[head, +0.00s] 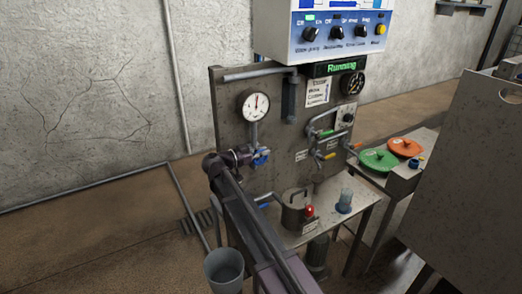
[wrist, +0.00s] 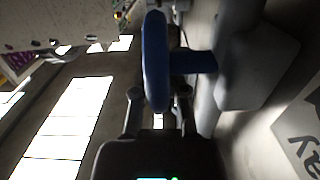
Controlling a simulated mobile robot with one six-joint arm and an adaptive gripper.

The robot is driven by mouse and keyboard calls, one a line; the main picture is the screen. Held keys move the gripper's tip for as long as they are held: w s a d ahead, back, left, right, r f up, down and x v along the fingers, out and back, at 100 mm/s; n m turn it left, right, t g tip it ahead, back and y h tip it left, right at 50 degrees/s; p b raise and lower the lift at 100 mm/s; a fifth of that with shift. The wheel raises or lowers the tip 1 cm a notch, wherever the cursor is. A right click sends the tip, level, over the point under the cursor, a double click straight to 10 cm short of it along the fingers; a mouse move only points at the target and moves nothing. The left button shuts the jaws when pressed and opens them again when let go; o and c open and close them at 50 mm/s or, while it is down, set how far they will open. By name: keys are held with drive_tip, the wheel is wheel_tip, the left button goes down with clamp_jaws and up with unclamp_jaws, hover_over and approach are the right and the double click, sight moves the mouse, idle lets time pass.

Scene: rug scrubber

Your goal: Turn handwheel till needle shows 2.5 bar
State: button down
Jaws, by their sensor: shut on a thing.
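The blue handwheel (head: 262,157) sits on the pipe below a white round gauge (head: 256,105) on the grey panel. The gauge's needle points roughly straight up; its figures are too small to read. My gripper (head: 246,156) comes from the left and is at the handwheel, covering part of it. In the wrist view the handwheel (wrist: 156,60) shows edge-on, with its blue stem running right to a grey valve body (wrist: 250,72). My gripper (wrist: 160,100) has a finger on each side of the rim and is shut on it.
A second, dark gauge (head: 352,83) is at the panel's upper right, beside a green "Running" display (head: 340,68). Below stands a table (head: 342,222) with a metal pot (head: 294,208) and a blue-grey cup (head: 344,201). A grey bucket (head: 223,267) is near my arm.

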drive_tip(key=y+p, duration=0.1)
drive_tip(key=g+y+p, duration=0.1)
drive_tip(key=p, duration=0.1)
drive_tip(key=shift+d+r+p, duration=0.2)
drive_tip(key=shift+d+p, duration=0.1)
drive_tip(key=shift+d, duration=0.05)
drive_tip(key=g+y+p, duration=0.1)
drive_tip(key=p, duration=0.1)
drive_tip(key=g+y+p, duration=0.1)
drive_tip(key=p, duration=0.1)
drive_tip(key=shift+w+d+f, duration=0.15)
drive_tip(key=shift+d+f, duration=0.05)
drive_tip(key=shift+f, duration=0.05)
drive_tip(key=g+y+p, duration=0.1)
drive_tip(key=f+y+p, duration=0.1)
drive_tip(key=p, duration=0.1)
drive_tip(key=shift+d+g+y, duration=0.2)
drive_tip(key=shift+g+y, duration=0.2)
drive_tip(key=shift+w+f+g+y+p, duration=0.1)
drive_tip(key=shift+f+g+y+p, duration=0.1)
drive_tip(key=shift+g+y+p, duration=0.3)
drive_tip(key=c, duration=0.7)
unclamp_jaws()
drive_tip(key=shift+o, duration=0.2)
drive_tip(key=shift+a, duration=0.1)
